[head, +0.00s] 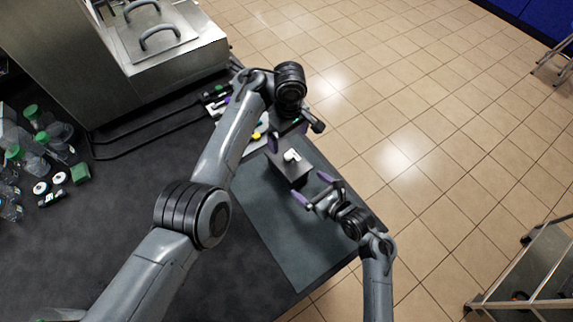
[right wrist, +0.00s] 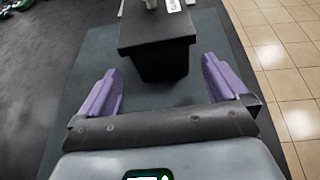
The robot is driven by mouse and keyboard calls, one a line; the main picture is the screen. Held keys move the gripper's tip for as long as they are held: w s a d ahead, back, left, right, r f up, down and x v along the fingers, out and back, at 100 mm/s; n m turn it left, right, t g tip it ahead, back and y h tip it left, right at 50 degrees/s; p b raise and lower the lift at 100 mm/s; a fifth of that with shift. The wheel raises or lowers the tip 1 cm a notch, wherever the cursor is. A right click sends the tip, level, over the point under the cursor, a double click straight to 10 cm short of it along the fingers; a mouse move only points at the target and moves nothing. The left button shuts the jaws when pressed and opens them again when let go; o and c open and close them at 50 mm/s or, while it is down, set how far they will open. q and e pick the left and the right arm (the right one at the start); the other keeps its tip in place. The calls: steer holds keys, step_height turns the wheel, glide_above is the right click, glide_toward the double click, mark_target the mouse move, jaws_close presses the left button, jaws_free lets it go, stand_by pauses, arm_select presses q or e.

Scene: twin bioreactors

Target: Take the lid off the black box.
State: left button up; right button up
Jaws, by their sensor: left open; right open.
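The black box (head: 290,170) stands upright on a dark grey mat near the right edge of the table, with a white piece on its top. In the right wrist view the black box (right wrist: 162,62) is ahead, with its lid (right wrist: 155,32) on and wider than the body below. My right gripper (head: 315,188) is open and empty, to the lower right of the box, its purple fingers (right wrist: 160,82) pointing at it and apart from it. My left gripper (head: 288,138) is open just above and beyond the box; its fingertips are partly hidden by its own wrist.
The mat (head: 285,235) is clear in front of the box. The table ends close to its right, with tiled floor beyond. Green-capped bottles (head: 40,140) stand at the far left. A steel appliance (head: 170,50) with handles is at the upper left.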

mark_target(295, 174)
steer(key=x, duration=0.8)
steer(key=shift+w+a+f, duration=0.15)
steer(key=shift+w, duration=0.05)
